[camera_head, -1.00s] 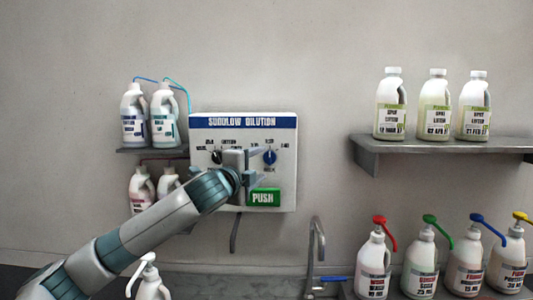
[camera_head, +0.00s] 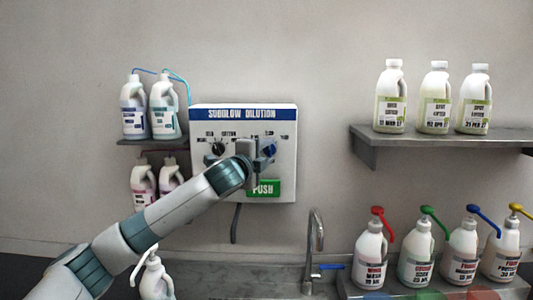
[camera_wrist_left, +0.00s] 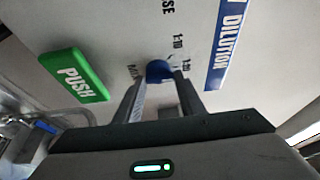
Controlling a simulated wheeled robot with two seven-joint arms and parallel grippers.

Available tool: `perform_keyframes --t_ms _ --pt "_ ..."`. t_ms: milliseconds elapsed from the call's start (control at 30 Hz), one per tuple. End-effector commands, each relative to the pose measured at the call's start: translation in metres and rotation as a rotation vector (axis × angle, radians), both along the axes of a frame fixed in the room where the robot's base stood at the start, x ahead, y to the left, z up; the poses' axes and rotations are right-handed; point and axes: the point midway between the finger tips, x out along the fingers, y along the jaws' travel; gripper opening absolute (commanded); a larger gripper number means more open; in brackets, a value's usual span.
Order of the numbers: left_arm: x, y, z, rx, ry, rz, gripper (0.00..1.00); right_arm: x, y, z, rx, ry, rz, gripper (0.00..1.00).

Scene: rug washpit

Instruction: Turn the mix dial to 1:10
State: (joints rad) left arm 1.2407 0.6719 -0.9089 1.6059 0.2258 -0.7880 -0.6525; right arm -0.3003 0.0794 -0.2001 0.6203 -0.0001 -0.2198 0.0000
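The white dilution panel (camera_head: 210,180) hangs on the wall and has a black dial (camera_head: 218,149) on its left and a blue dial (camera_head: 271,149) on its right. In the left wrist view, the blue dial (camera_wrist_left: 159,71) has printed marks around it, 1:10 among them; its pointer cannot be made out. My left gripper (camera_head: 264,152) is at the blue dial. In the left wrist view, my left gripper (camera_wrist_left: 160,79) has its fingers apart, one on each side of the dial; contact cannot be made out. My right gripper is not in view.
A green PUSH button (camera_head: 265,188) sits just below the blue dial. Bottles with blue tubes (camera_head: 150,108) stand on a shelf at left. A grey shelf (camera_head: 450,137) holds white bottles at right. A tap (camera_head: 315,235) and pump bottles (camera_head: 417,255) are below.

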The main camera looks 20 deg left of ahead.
Motion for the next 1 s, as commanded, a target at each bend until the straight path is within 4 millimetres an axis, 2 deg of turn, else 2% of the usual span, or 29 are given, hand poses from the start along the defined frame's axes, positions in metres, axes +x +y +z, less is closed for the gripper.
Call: perform_keyframes --t_ms 267,467,667,1000 --pt "0.0 0.0 -0.003 -0.009 0.0 0.0 0.14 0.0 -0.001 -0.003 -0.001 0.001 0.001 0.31" --pt "0.0 0.0 -0.006 -0.057 -0.014 -0.001 0.14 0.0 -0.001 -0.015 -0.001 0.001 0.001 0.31" --pt "0.0 -0.001 -0.01 -0.159 -0.042 -0.002 0.14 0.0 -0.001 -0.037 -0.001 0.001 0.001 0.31" --pt "0.0 -0.002 -0.015 -0.428 -0.119 -0.002 0.14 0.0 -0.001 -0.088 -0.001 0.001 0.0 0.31"
